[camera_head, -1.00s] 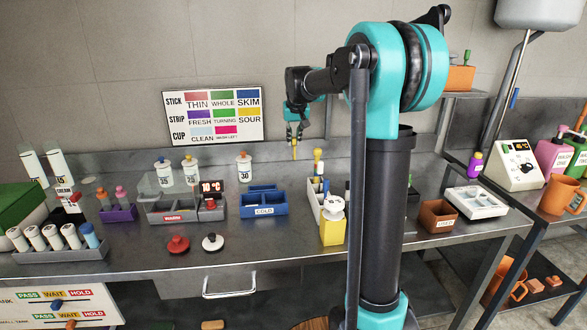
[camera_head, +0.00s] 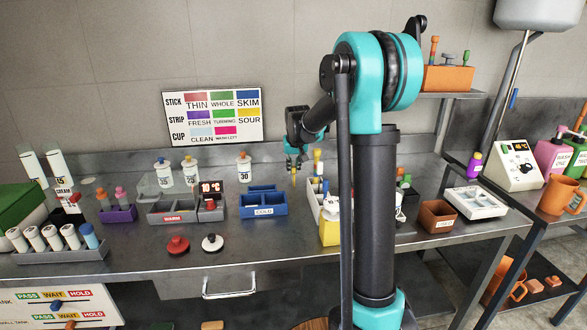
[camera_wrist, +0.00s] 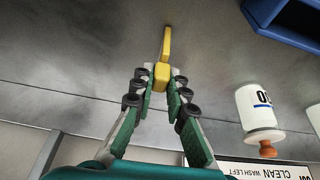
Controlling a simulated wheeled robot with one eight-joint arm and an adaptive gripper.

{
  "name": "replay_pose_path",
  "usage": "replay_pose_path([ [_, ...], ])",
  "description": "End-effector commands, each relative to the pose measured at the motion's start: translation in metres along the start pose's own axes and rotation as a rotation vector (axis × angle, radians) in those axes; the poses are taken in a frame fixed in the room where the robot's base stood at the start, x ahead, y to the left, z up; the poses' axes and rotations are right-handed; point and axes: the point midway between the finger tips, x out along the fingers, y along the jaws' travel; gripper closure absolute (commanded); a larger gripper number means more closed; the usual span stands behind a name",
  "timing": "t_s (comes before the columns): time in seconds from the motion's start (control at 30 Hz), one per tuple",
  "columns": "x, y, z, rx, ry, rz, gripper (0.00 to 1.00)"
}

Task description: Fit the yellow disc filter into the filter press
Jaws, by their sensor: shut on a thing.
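My gripper (camera_head: 293,164) is shut on a yellow piece (camera_head: 294,179), which hangs upright below the fingers behind the blue tray. In the wrist view, my gripper (camera_wrist: 161,82) pinches the blocky end of the yellow piece (camera_wrist: 166,46), and a thin yellow part points away from the fingers. It looks like the yellow disc filter seen edge-on, but its round face does not show. A gap between it and the counter cannot be judged. I cannot tell for sure which thing is the filter press; a yellow block with a white round top (camera_head: 331,220) stands right of the blue tray.
The blue COLD tray (camera_head: 264,211) lies in front of my gripper. A white bottle marked 30 (camera_head: 244,172) stands to its left. A pale rack with colored handles (camera_head: 316,196) is close on the right. The steel counter (camera_head: 270,250) is clear in front.

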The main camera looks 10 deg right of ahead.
Motion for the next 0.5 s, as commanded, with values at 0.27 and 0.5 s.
replay_pose_path([
  [0.27,0.0019,0.0,0.0006,0.0,0.0,0.0,0.75],
  [0.5,0.0018,0.0,0.0006,0.0,0.0,0.0,0.66],
])
